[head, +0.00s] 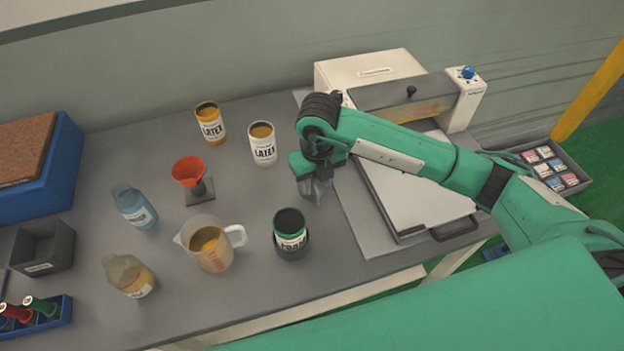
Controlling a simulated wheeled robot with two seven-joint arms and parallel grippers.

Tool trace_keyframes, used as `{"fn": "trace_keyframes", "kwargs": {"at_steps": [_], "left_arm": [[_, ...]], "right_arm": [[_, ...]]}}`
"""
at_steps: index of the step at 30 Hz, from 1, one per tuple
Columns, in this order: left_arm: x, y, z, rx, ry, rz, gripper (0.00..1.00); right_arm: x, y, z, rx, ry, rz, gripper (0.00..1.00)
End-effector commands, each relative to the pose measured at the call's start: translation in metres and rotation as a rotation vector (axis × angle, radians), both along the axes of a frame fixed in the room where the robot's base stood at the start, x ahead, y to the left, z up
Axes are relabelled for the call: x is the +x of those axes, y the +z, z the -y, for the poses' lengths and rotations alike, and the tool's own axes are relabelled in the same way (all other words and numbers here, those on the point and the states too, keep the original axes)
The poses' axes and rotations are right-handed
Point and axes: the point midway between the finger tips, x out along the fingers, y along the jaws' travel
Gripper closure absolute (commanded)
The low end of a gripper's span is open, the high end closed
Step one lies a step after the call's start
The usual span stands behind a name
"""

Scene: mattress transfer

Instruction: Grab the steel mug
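I cannot clearly pick out a steel mug in the head view. My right gripper (314,194) points down over the grey table, left of the white press machine. A small grey shape shows at its fingertips, and I cannot tell whether it is only the fingers or a thing between them. A dark can with a green and white label (290,234) stands upright just below and left of this gripper, apart from it. A clear measuring jug (209,243) with amber liquid stands further left, its handle to the right. My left gripper is not in view.
Two LATEX cans (263,146) stand behind. An orange funnel (188,172), a blue bottle (134,207), an amber bottle (129,277) and a grey box (44,248) stand left. The white machine (415,190) blocks the right. The table's front edge is near the dark can.

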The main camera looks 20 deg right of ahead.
Motion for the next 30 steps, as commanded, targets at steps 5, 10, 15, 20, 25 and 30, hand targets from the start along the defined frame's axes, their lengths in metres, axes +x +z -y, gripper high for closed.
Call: {"fn": "trace_keyframes", "kwargs": {"at_steps": [5, 10, 15, 20, 25, 30], "left_arm": [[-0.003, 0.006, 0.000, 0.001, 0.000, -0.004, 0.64], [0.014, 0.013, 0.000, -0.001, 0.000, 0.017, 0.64], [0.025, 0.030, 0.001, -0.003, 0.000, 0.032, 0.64], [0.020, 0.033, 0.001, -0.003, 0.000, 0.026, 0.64], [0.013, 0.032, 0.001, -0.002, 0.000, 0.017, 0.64], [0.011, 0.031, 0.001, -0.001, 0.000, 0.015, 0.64]], "right_arm": [[0.000, -0.021, 0.000, -0.001, -0.001, -0.001, 0.64], [-0.001, -0.031, 0.001, 0.000, -0.001, -0.003, 0.64], [-0.002, -0.053, 0.004, -0.002, -0.002, -0.004, 0.64], [-0.001, -0.073, 0.004, 0.001, 0.000, -0.001, 0.64], [-0.001, -0.077, 0.004, 0.001, 0.001, 0.001, 0.64], [-0.001, -0.077, 0.004, 0.001, 0.000, 0.001, 0.78]]}}
